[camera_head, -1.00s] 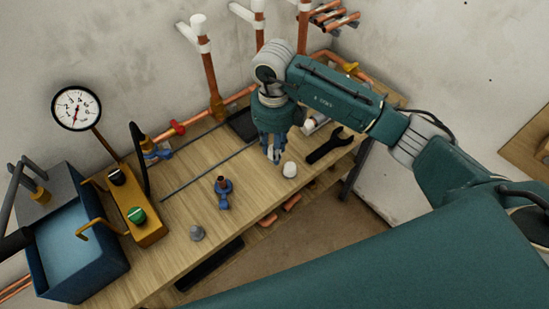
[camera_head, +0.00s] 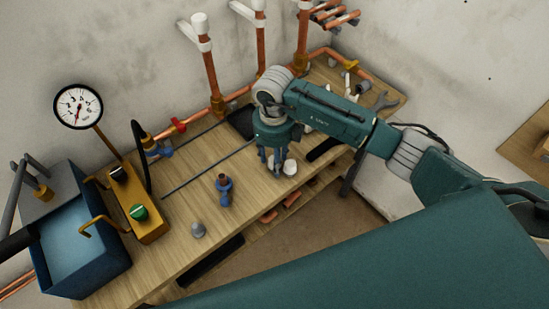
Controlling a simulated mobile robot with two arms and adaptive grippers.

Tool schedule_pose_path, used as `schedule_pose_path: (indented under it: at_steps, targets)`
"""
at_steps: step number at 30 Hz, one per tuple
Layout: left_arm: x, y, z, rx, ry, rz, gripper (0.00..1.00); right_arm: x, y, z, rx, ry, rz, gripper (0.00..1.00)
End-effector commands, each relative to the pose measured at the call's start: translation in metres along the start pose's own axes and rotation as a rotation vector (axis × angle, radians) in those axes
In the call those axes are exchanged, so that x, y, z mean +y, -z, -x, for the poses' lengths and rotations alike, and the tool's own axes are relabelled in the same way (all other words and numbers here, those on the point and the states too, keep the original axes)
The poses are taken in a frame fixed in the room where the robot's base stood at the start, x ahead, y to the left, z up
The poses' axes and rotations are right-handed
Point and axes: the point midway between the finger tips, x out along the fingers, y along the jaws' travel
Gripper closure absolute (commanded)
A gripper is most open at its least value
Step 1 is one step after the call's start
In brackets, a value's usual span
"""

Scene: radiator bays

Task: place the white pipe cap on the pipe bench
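A small white pipe cap (camera_head: 290,167) stands on the wooden pipe bench (camera_head: 185,215) near its front edge. My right gripper (camera_head: 271,170), on the arm coming in from the right, points down just left of the cap, low over the bench. The cap's left side is close to the fingers, and I cannot tell whether they touch. The finger gap is too small to judge. My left gripper is not in view.
A blue valve (camera_head: 224,190) and a grey fitting (camera_head: 198,229) stand on the bench left of the gripper. A yellow control box (camera_head: 139,210) and blue tank (camera_head: 78,244) fill the left end. Copper pipes (camera_head: 211,80) rise at the back.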

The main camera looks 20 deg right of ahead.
Motion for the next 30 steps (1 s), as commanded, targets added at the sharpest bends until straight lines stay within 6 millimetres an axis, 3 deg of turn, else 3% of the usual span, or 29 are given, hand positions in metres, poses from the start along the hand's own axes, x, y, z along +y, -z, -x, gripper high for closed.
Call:
schedule_pose_path:
  at_steps: [8, 13, 24, 30]
  targets:
    - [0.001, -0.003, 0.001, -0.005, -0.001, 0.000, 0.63, 0.000, 0.000, 0.001, 0.000, 0.000, -0.001, 0.53]
    - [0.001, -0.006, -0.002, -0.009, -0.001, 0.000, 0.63, -0.001, -0.001, 0.012, -0.003, 0.002, -0.001, 0.53]
    - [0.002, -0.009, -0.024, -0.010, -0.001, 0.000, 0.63, -0.001, -0.002, 0.089, -0.006, 0.002, 0.000, 0.53]
    - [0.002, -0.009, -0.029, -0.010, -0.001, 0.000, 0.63, -0.001, -0.001, 0.116, -0.002, 0.001, 0.000, 0.53]
